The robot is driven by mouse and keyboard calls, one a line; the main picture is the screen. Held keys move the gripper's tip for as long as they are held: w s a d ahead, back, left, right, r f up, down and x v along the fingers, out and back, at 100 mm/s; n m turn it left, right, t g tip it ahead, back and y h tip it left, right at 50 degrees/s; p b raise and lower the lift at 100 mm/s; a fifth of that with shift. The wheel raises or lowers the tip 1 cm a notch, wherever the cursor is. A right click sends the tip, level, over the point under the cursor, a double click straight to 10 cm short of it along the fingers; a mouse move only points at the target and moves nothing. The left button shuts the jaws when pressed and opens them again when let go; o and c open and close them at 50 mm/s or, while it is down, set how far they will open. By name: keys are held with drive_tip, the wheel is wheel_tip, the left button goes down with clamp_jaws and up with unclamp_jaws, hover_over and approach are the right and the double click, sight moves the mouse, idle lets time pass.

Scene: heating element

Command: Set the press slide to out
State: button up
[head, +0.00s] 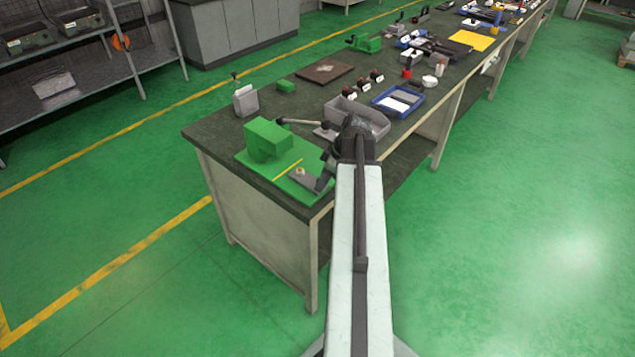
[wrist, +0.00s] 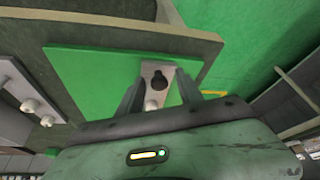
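The green press (head: 268,138) stands on its green base plate (head: 252,166) at the near end of the bench. Its grey slide (head: 305,180) lies on the plate with a small orange spot. In the wrist view the slide (wrist: 149,72) is a narrow grey plate with a dark round knob (wrist: 159,83) and a pale round end. My gripper (head: 327,173) is at the slide's near end. In the wrist view my gripper (wrist: 160,85) has its fingers apart, one on each side of the slide, with room beside the knob. Contact with the slide's edges cannot be made out.
A grey open bin (head: 362,118) stands behind my gripper, and a blue tray (head: 398,102) is farther right. A grey block (head: 245,101) and a brown board (head: 325,70) lie behind the press. Green floor (head: 480,230) is free right of the bench.

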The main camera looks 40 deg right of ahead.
drive_tip(key=shift+r, duration=0.1)
drive_tip(key=p+v, duration=0.7)
drive_tip(key=shift+s+r, duration=0.15)
drive_tip(key=shift+r, duration=0.15)
